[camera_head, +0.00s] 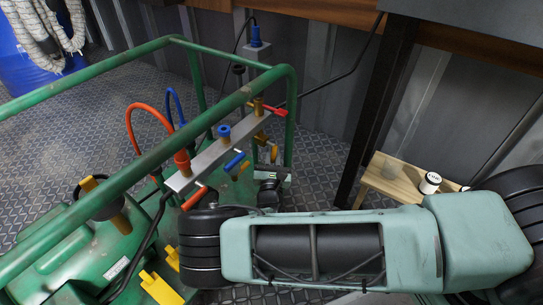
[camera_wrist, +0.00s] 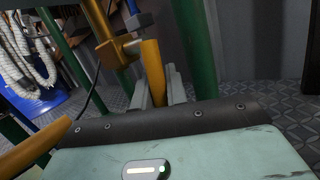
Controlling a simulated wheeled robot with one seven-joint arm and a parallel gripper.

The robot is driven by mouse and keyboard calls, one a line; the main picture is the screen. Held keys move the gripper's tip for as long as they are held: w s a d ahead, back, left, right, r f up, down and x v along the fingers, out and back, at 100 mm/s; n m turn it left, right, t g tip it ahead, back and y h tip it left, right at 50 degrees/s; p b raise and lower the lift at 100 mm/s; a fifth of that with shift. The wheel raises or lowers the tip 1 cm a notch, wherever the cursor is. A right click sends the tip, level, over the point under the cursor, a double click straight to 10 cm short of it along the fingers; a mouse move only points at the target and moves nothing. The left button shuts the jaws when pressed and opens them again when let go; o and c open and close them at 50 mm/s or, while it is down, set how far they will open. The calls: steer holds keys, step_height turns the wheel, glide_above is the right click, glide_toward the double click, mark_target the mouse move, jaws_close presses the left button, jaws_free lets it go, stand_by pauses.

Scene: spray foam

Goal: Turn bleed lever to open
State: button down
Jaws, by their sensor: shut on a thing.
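A yellow lever (camera_wrist: 152,70) stands upright between the two grey fingers of my gripper (camera_wrist: 158,92) in the wrist view, and the gripper is shut on it. Its upper end sits beside a brass-coloured fitting (camera_wrist: 111,50) with a short pale pin. In the head view the yellow lever (camera_head: 275,153) hangs below the right end of the grey manifold bar (camera_head: 212,155). I see no written label that marks it as the bleed lever. My gripper's fingers are small and partly hidden there.
The manifold also carries a red lever (camera_head: 274,110), a blue lever (camera_head: 234,161) and an orange lever (camera_head: 195,198). Green frame rails (camera_head: 130,160) surround it closely. A red hose (camera_head: 134,112) loops up at the left. A wooden stool (camera_head: 400,180) with a white cup stands at right.

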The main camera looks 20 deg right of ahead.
steer(key=shift+w+d+n+t+b, duration=0.15)
steer(key=shift+d+n+t+b, duration=0.05)
steer(key=shift+n+t, duration=0.35)
steer(key=shift+w+d+n+t+b, duration=0.1)
steer(key=shift+d+n+t+b, duration=0.1)
steer(key=shift+n+t, duration=0.35)
steer(key=c, duration=1.4)
jaws_free()
steer(key=shift+d, duration=0.1)
steer(key=shift+r, duration=0.1)
